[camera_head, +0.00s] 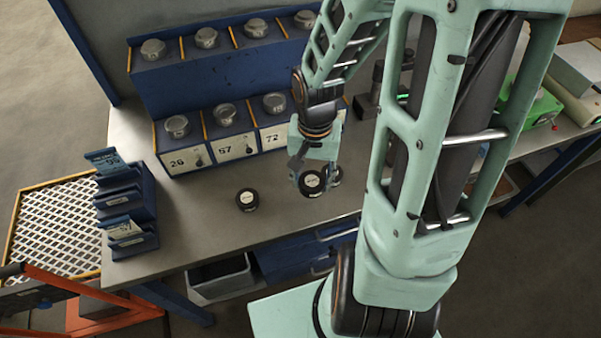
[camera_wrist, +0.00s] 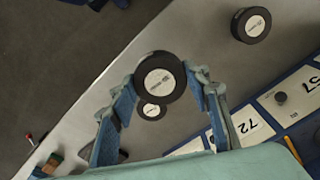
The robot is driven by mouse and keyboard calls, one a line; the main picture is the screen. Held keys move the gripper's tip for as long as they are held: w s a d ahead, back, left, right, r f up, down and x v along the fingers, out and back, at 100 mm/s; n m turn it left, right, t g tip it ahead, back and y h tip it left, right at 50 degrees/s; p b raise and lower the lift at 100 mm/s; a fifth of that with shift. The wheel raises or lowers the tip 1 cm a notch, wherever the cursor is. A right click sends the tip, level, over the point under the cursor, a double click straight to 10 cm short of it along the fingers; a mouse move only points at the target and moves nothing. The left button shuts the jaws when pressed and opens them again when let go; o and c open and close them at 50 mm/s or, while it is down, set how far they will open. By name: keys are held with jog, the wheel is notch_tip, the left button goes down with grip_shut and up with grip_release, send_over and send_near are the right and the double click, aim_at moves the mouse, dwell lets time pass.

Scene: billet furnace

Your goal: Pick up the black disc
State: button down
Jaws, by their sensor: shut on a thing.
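A black disc (camera_wrist: 160,77) with a white label sits between the fingertips of my gripper (camera_wrist: 162,80) in the wrist view. My gripper (camera_head: 311,177) is shut on this disc, which shows its labelled face in the head view (camera_head: 311,184). Whether it is clear of the table I cannot tell for certain. A second black disc (camera_wrist: 152,110) shows partly behind the held one, also in the head view (camera_head: 335,174). A third black disc (camera_head: 247,199) lies on the table to the left, apart from my gripper; it also shows in the wrist view (camera_wrist: 251,25).
Blue racks of numbered bins (camera_head: 235,149) with grey round pieces on top stand at the back. Blue tiered holders (camera_head: 126,200) stand at the table's left end. The grey table (camera_head: 190,245) is clear at front left. A green device (camera_head: 540,105) is at the right.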

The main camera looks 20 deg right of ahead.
jog(key=s+d+r+b, duration=0.1)
jog(key=s+d+r, duration=0.2)
jog(key=s, duration=0.2)
jog(key=shift+s, duration=0.3)
